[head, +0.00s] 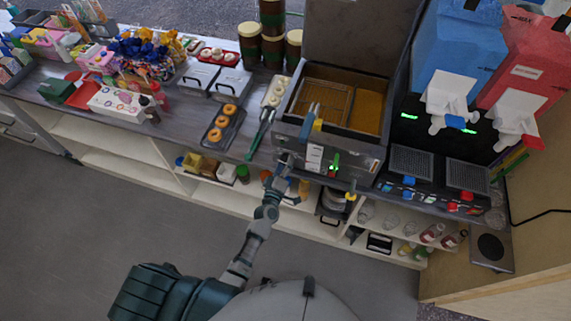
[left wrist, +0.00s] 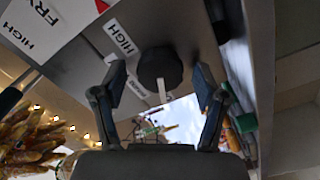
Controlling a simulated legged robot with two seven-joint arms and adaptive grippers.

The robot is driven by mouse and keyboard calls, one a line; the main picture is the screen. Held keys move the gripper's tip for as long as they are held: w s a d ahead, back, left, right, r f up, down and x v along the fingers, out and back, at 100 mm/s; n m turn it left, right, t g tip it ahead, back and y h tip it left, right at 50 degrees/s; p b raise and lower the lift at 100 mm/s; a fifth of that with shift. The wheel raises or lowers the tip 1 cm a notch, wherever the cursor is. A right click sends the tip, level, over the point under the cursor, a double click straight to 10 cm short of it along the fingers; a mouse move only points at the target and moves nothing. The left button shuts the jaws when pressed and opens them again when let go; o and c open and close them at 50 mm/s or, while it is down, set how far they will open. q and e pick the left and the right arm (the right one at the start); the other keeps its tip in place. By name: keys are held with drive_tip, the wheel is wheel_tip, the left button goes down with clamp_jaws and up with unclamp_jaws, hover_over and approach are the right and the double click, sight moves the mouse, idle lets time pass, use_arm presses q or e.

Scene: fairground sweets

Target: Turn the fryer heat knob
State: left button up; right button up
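The fryer (head: 291,128) is a dark metal box with oil and a wire basket, at the back right of centre in the head view. Its heat knob (left wrist: 160,66) is round and black with a pale pointer, on the front panel beside labels reading HIGH. My left gripper (head: 284,163) is at the left part of the fryer front. In the left wrist view the gripper (left wrist: 159,84) is open, with one finger on each side of the knob and visible gaps; I cannot tell how far in depth. In the head view the knob is not clearly visible. My right gripper is out of view.
A green-handled tool (head: 260,135) and a tray of doughnuts (head: 220,127) lie left of the fryer. Blue (head: 455,45) and red (head: 522,65) slush machines stand to the right. Shelves with jars and bottles run below the counter. The floor in front is clear.

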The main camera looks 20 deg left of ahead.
use_arm(q)
drive_tip(key=shift+f, duration=0.1)
drive_tip(key=s, duration=1.2)
drive_tip(key=shift+a, duration=0.15)
